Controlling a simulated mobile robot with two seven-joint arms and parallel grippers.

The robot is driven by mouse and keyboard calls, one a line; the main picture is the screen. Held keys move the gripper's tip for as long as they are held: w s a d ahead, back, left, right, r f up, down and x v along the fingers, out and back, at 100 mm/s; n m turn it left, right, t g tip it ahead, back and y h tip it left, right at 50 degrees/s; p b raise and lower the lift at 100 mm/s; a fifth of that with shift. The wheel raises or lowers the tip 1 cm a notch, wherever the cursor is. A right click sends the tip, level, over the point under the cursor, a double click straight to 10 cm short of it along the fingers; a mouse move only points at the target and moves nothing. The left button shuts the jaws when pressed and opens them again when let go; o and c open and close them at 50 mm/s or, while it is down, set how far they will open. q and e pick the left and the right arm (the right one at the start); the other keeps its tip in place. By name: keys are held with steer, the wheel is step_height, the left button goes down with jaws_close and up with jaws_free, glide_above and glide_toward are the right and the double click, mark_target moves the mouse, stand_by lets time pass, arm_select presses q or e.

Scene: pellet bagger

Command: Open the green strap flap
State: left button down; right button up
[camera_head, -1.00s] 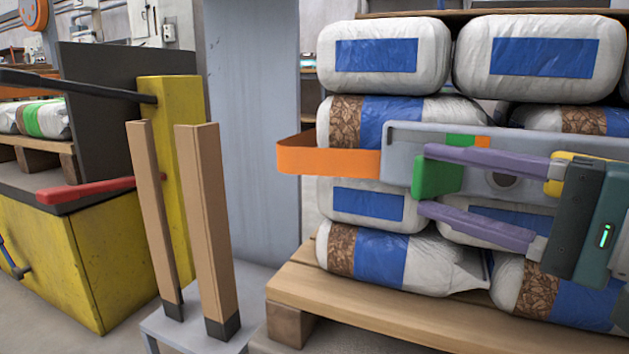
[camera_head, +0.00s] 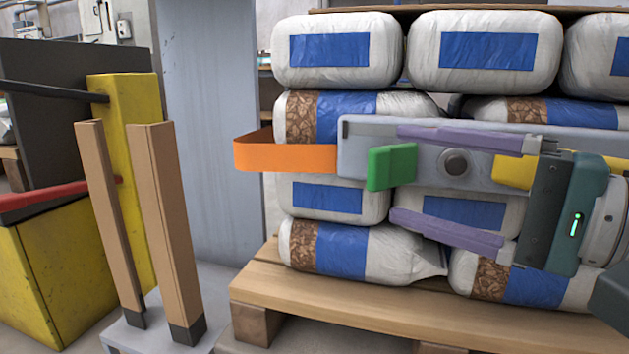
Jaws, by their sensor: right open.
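The green strap flap (camera_head: 392,166) is a small green block on the front of a long grey bar (camera_head: 352,150). An orange strap (camera_head: 285,157) loops out from the bar's left end. My right gripper (camera_head: 396,174) comes in from the right with two long purple fingers spread apart, one above and one below the flap's level. The upper finger hides part of the bar's top edge. A round dark knob (camera_head: 455,162) shows between the fingers. My left gripper is not in view.
Stacked white bags with blue labels (camera_head: 486,51) stand behind the bar on a wooden pallet (camera_head: 340,300). Two upright wooden posts (camera_head: 165,225) stand at left, before a yellow machine (camera_head: 40,275). A grey column (camera_head: 208,120) rises behind them.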

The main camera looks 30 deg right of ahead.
steer(key=p+v, duration=0.7)
steer(key=v, duration=0.1)
